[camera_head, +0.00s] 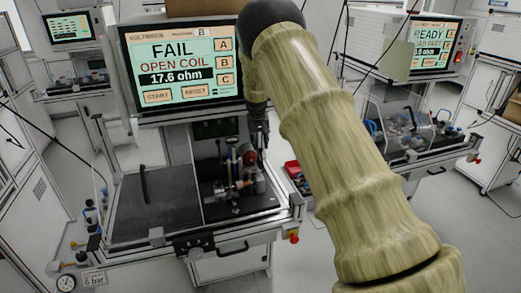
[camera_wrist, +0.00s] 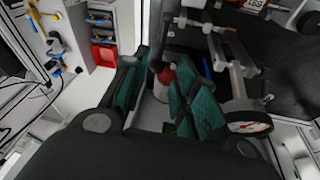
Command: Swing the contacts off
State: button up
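The test fixture with the contacts (camera_head: 235,185) stands on the dark bench top under the screen. Its metal bars and clamp parts show at the right of the wrist view (camera_wrist: 232,65). A red knob (camera_head: 250,157) sits at its upper right; a red-ended part (camera_wrist: 166,74) shows between my fingers in the wrist view. My gripper (camera_head: 262,140) is just right of the fixture, pointing down, partly hidden behind my arm. In the wrist view my gripper (camera_wrist: 158,88) has its teal-padded fingers apart. I cannot tell whether either finger touches the red-ended part.
The screen (camera_head: 178,65) reads FAIL, OPEN COIL, 17.6 ohm. A black upright handle (camera_head: 144,184) stands on the bench's left half. A round gauge (camera_wrist: 248,123) is close to my right finger. A red bin (camera_wrist: 104,55) lies beyond. The bench's left half is mostly clear.

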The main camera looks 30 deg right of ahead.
jog(key=shift+v, duration=1.85)
jog(key=shift+a, duration=0.1)
